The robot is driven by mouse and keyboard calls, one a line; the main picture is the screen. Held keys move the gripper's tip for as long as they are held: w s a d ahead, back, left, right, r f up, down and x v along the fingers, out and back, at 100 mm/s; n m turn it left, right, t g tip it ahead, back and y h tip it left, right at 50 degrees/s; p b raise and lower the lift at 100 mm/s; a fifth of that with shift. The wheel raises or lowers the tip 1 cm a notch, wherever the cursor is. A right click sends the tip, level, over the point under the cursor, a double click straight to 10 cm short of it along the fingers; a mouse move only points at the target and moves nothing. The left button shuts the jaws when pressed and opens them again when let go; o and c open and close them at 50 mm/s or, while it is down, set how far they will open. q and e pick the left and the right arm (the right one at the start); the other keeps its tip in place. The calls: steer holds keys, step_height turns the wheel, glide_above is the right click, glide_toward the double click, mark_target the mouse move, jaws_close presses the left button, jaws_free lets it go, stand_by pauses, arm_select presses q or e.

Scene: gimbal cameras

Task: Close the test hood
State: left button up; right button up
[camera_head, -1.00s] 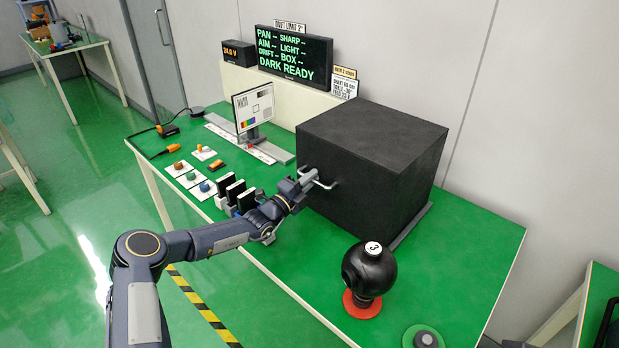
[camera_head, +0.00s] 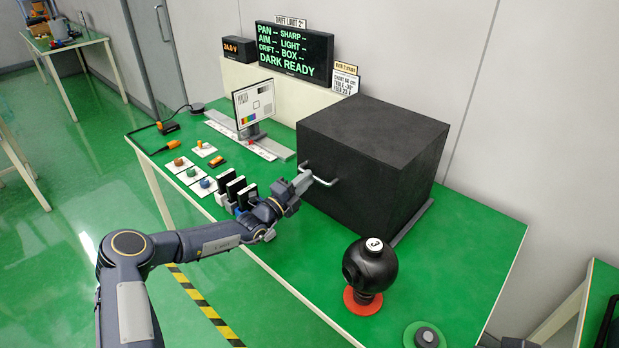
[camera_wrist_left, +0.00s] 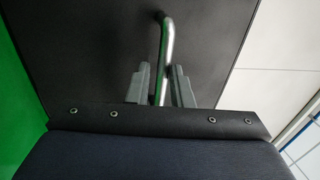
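The test hood, a large black box (camera_head: 375,150), stands on the green table. A bent metal handle (camera_head: 322,175) sticks out of its left-facing side. My left gripper (camera_head: 302,183) is at the handle's near-left end. In the left wrist view, the handle (camera_wrist_left: 166,45) runs down between the two fingers of the left gripper (camera_wrist_left: 161,72). The fingers look apart, with a narrow gap on each side of the bar. The hood's dark face (camera_wrist_left: 95,50) fills the view behind. The hood's inside is hidden. My right gripper is not in view.
A test chart on a stand (camera_head: 254,104) stands on a pale rail left of the hood. A black ball-shaped camera (camera_head: 370,265) sits on a red disc at the front. Upright black cards (camera_head: 236,190) stand close beside my left arm. A display (camera_head: 294,52) reads DARK READY.

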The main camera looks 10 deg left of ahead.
arm_select(q)
steer(key=v, duration=0.5)
steer(key=shift+s+a, duration=0.1)
steer(key=shift+a, duration=0.05)
steer(key=s+d+r+m+g+h, duration=0.15)
steer(key=s+r+m+g, duration=0.25)
steer(key=s+m, duration=0.4)
steer(key=s+d+r+m+g, duration=0.35)
steer(key=s+m, duration=0.25)
steer(key=m, duration=0.4)
steer(key=s+d+r+m+g, duration=0.2)
steer(key=s+r+m+g, duration=0.3)
steer(key=m, duration=0.4)
steer(key=s+a+f+m+t+y, duration=0.1)
steer(key=s+a+m+y, duration=0.3)
steer(key=s, duration=0.9)
steer(key=s+a+f+m+y, duration=0.2)
steer(key=s+a+m+y, duration=0.3)
steer(key=s+a+m, duration=0.4)
steer(key=s+m, duration=0.4)
steer(key=m, duration=0.1)
steer(key=shift+s+a+f+t, duration=0.3)
steer(key=shift+a+f+t, duration=0.05)
steer(key=shift+a+f, duration=0.05)
